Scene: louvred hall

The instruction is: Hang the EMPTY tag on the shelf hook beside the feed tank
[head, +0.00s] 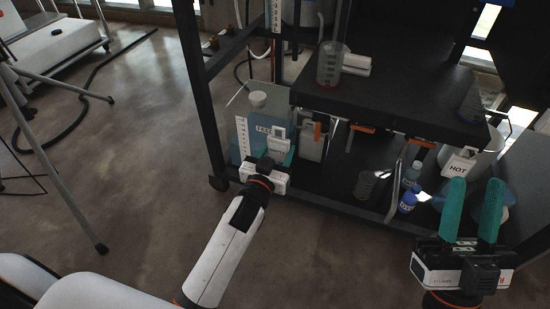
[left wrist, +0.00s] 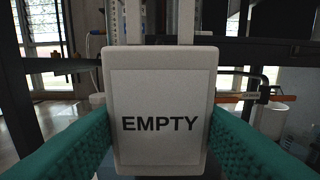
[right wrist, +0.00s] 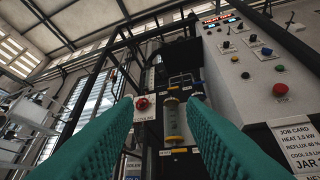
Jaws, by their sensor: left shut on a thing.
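My left gripper (head: 281,156) is shut on the white EMPTY tag (left wrist: 160,100), upright between the teal fingers in the left wrist view. In the head view the tag (head: 277,136) is in front of the blue feed tank (head: 243,138), partly covering its label. Orange-tipped hooks (head: 317,131) sit along the shelf's front edge, right of the tank. An orange-tipped metal piece (left wrist: 229,98) shows behind and right of the tag; whether they touch is unclear. My right gripper (head: 475,190) is open and empty, fingers up.
The black shelf (head: 400,97) carries a clear beaker (head: 330,64). A HOT tag (head: 461,162) hangs at the right. Small blue bottles (head: 408,200) and a clear beaker (head: 367,184) stand on the lower deck. A dark frame post (head: 200,90) rises left of the tank.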

